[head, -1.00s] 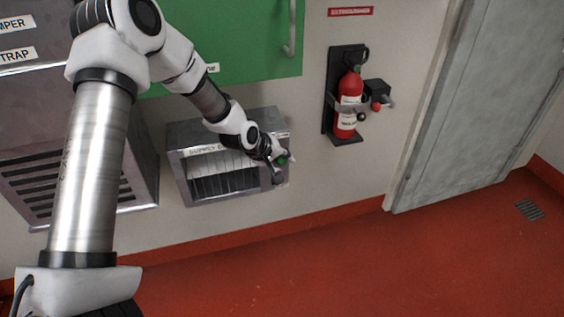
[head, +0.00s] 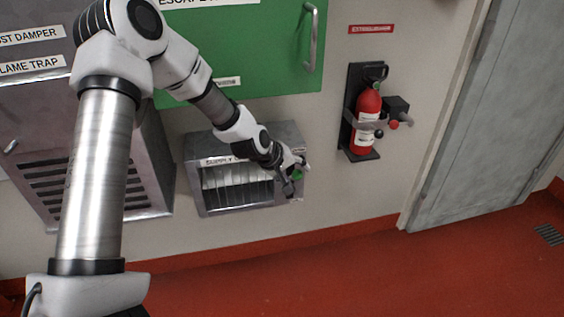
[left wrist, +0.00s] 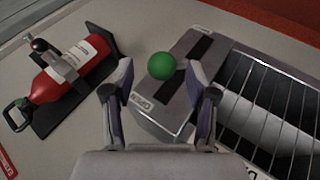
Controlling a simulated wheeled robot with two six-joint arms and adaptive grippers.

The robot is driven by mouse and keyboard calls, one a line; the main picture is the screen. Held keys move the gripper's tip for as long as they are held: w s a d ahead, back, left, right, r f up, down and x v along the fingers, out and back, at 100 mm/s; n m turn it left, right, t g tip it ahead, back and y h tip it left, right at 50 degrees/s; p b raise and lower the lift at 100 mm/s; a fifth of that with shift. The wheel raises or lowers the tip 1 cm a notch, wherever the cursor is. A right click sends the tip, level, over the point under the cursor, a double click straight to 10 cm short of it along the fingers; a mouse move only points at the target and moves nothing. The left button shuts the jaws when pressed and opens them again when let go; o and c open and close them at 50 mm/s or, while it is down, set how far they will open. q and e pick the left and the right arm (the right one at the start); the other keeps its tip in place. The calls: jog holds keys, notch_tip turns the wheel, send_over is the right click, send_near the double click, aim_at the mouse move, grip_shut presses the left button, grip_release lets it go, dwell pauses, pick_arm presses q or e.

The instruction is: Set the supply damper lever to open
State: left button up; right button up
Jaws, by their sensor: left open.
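The supply damper is a grey metal box (head: 285,135) low on the wall, with a barred opening and a partly covered label. Its lever has a round green knob (head: 297,174) at the box's right end. My left gripper (head: 295,176) is at the knob. In the left wrist view its fingers (left wrist: 163,85) are open, with the knob between and just beyond the tips, not clearly touched. My right gripper is not in view.
A red fire extinguisher (head: 367,120) in a black wall bracket is right of the damper. A green cabinet (head: 240,55) with a handle hangs above. A louvred metal box (head: 150,150) is at left. A grey door (head: 465,120) is at right. The red floor (head: 350,275) is clear.

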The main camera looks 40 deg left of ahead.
pick_arm(q)
jog(key=v, duration=0.9)
jog(key=shift+r, duration=0.3)
jog(key=shift+s, duration=0.15)
